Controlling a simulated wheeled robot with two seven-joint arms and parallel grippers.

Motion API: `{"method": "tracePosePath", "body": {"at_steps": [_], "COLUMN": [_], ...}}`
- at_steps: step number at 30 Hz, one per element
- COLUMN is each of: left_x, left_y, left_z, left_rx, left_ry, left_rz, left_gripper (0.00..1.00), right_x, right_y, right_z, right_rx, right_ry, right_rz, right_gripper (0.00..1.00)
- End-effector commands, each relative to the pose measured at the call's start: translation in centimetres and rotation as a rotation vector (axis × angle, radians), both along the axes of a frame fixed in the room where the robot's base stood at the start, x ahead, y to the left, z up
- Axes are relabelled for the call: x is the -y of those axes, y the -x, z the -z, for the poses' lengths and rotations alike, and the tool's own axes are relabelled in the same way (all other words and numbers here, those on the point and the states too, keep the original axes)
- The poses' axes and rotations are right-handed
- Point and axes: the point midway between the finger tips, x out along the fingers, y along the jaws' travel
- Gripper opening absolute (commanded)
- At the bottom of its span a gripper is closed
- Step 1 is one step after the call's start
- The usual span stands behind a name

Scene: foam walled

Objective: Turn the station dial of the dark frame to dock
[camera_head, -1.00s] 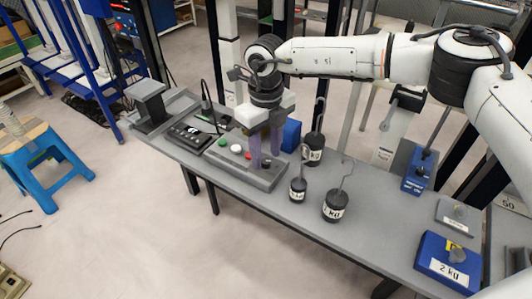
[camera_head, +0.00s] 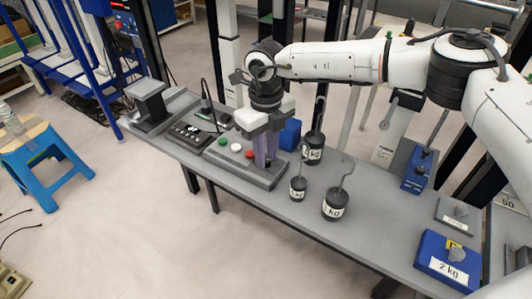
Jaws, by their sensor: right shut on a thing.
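A grey control box (camera_head: 262,178) lies on the long grey table, with a green button (camera_head: 222,140), a white button (camera_head: 236,147) and a red button (camera_head: 249,154) in a row. My right gripper (camera_head: 265,162) points down over the right end of this box, past the red button. Its purple fingers are shut on the small dark dial there, which they mostly hide. The dial's setting and any lettering cannot be read. My left gripper is not in view.
Black weights with hooks (camera_head: 335,205) stand right of the box, with a blue block (camera_head: 290,134) behind it. A dark keypad device (camera_head: 188,134) is to the left. Blue weight (camera_head: 447,260) lies at the right end.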

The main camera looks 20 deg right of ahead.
Motion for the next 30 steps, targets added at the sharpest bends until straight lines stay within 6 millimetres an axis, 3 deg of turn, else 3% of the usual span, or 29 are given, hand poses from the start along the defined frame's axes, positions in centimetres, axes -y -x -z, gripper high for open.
{"method": "tracePosePath", "body": {"at_steps": [30], "left_x": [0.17], "left_y": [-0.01], "left_z": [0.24], "left_rx": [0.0], "left_ry": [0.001], "left_rz": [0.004], "left_gripper": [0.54], "right_x": [0.01], "right_y": [0.0], "right_z": [-0.05], "right_rx": [0.0], "right_ry": [-0.001], "right_rz": [0.826], "right_gripper": [0.0]}}
